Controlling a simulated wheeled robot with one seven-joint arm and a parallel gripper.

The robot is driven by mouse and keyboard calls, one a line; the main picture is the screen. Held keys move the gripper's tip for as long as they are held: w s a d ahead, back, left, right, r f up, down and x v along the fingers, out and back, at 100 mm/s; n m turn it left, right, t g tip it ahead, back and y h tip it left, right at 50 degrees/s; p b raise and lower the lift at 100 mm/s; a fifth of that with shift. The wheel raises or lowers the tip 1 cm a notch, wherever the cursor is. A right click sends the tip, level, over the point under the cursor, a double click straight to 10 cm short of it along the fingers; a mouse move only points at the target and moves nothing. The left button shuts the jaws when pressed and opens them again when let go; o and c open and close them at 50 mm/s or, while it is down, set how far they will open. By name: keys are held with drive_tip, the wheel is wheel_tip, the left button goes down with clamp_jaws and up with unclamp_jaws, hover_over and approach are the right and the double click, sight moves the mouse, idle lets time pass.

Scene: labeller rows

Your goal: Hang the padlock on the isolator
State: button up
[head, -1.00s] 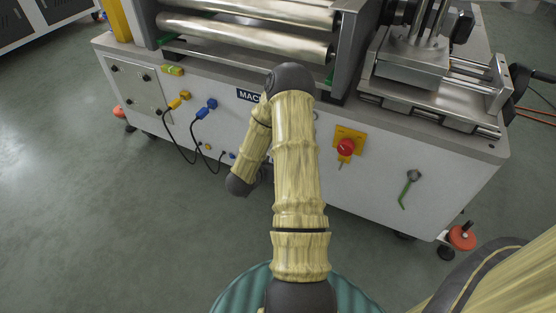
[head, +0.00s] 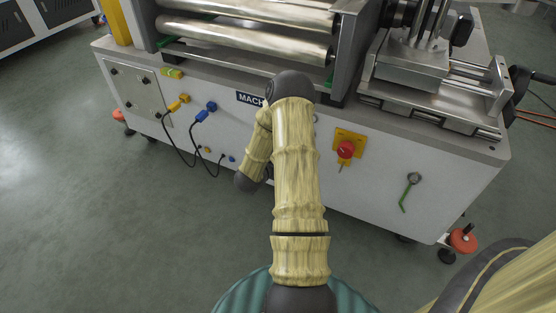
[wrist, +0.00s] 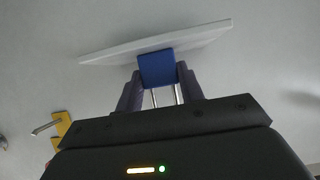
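The isolator (head: 346,149) is a yellow plate with a red round knob and a small yellow tab below it, on the machine's pale front panel. In the wrist view, my gripper (wrist: 159,76) has its two dark fingers closed on the blue padlock (wrist: 158,68). Two silver shackle legs show between the fingers, on the side towards my wrist. A yellow piece with a grey rod (wrist: 60,128) shows at the lower left; I cannot tell whether it is part of the isolator. In the head view, my own arm hides the gripper and padlock.
A white flat plate (wrist: 157,45) stands just beyond the padlock in the wrist view. Blue and yellow plugs (head: 202,112) with hanging black cables are left of my arm. A green-handled part (head: 409,190) is on the panel, right of the isolator. Rollers and a vise stand on top.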

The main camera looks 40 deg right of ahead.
drive_tip(key=shift+r+p, duration=2.4)
drive_tip(key=shift+r, duration=0.15)
drive_tip(key=w+a+r+n+t+y+p, duration=0.1)
drive_tip(key=w+a+n+t+y+p, duration=0.2)
drive_tip(key=a, duration=0.8)
drive_tip(key=w+a+r+n+t+y+p, duration=0.2)
drive_tip(key=w+a+n+y, duration=0.15)
drive_tip(key=a+n, duration=0.45)
drive_tip(key=w+a+r+n+t+y+p, duration=0.1)
drive_tip(key=w+a+n+t+y+p, duration=0.3)
drive_tip(key=a, duration=0.9)
drive_tip(key=s+r+p, duration=0.2)
drive_tip(key=r+p, duration=1.6)
drive_tip(key=r, duration=0.2)
drive_tip(key=s+r+m+g+p, duration=0.1)
drive_tip(key=s+r+p, duration=0.2)
drive_tip(key=r+p, duration=1.5)
drive_tip(key=shift+s+r+m+g+y+p, duration=0.3)
drive_tip(key=shift+s+r+y+p, duration=0.1)
drive_tip(key=shift+r, duration=0.5)
drive_tip(key=shift+a, duration=0.1)
drive_tip(key=s+f, duration=0.4)
drive_tip(key=f, duration=0.1)
drive_tip(key=shift+s+f, duration=0.15)
drive_tip(key=shift+f, duration=0.1)
